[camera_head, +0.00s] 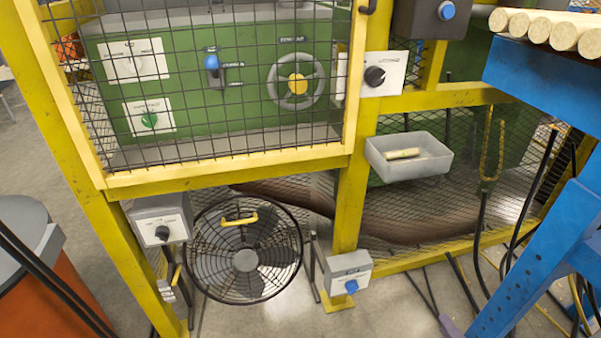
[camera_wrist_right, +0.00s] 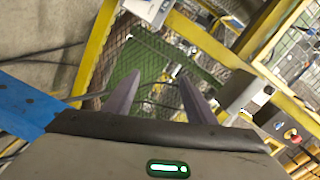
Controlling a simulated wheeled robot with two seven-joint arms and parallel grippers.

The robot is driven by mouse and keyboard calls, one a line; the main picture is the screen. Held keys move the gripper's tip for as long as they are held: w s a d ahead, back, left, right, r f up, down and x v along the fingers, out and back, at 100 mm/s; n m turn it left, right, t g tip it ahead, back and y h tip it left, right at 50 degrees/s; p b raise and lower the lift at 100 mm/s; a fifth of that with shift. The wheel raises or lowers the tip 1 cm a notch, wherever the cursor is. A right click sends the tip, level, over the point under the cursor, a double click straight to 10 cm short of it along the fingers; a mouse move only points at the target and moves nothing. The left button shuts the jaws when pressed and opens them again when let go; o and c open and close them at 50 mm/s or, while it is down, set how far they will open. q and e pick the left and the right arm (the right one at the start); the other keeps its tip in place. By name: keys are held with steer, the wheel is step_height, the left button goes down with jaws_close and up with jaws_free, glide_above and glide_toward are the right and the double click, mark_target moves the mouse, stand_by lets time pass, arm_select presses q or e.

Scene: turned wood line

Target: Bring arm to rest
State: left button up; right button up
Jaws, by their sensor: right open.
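My right gripper shows in the right wrist view (camera_wrist_right: 159,80), with two purple-grey fingers spread apart and nothing between them. Beyond the fingers are green mesh and yellow frame bars, with no visible contact. In the head view only a small purple-grey part of my right gripper (camera_head: 448,326) shows at the bottom edge, right of centre, so its pose is mostly hidden there. My left gripper is in neither view.
A yellow-framed mesh guard (camera_head: 230,166) covers a green machine panel (camera_head: 235,75). Below are a black fan (camera_head: 244,260) and a grey switch box (camera_head: 348,264). A grey bin (camera_head: 410,170) hangs at centre right. A blue stand (camera_head: 535,75) holding wooden rods (camera_head: 550,30) is at right.

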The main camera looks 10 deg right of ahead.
steer(key=s+a+f+n+g+y, duration=0.1)
steer(key=s+a+n+g+y, duration=0.15)
steer(key=a+n+g, duration=0.7)
steer(key=s+a+r+n+h, duration=0.2)
steer(key=s+a+r+n, duration=0.65)
steer(key=a, duration=0.25)
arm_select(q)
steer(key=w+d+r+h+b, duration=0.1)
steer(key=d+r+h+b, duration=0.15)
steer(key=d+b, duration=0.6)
arm_select(e)
steer(key=w+a+r+m+t+y+b, duration=0.1)
steer(key=w+a+r+m+y, duration=0.1)
steer(key=a, duration=0.5)
steer(key=w+a+r+m+y+b, duration=0.1)
steer(key=a+r+y+b, duration=0.15)
steer(key=a, duration=0.45)
arm_select(q)
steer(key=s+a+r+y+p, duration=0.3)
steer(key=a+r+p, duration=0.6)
steer(key=p, duration=2.3)
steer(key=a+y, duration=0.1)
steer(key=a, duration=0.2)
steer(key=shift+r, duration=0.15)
arm_select(e)
steer(key=s+d+r+h, duration=0.3)
steer(key=d+r+h, duration=0.1)
steer(key=d+r, duration=0.4)
steer(key=shift+d+r+m+h, duration=0.4)
steer(key=shift+r, duration=0.15)
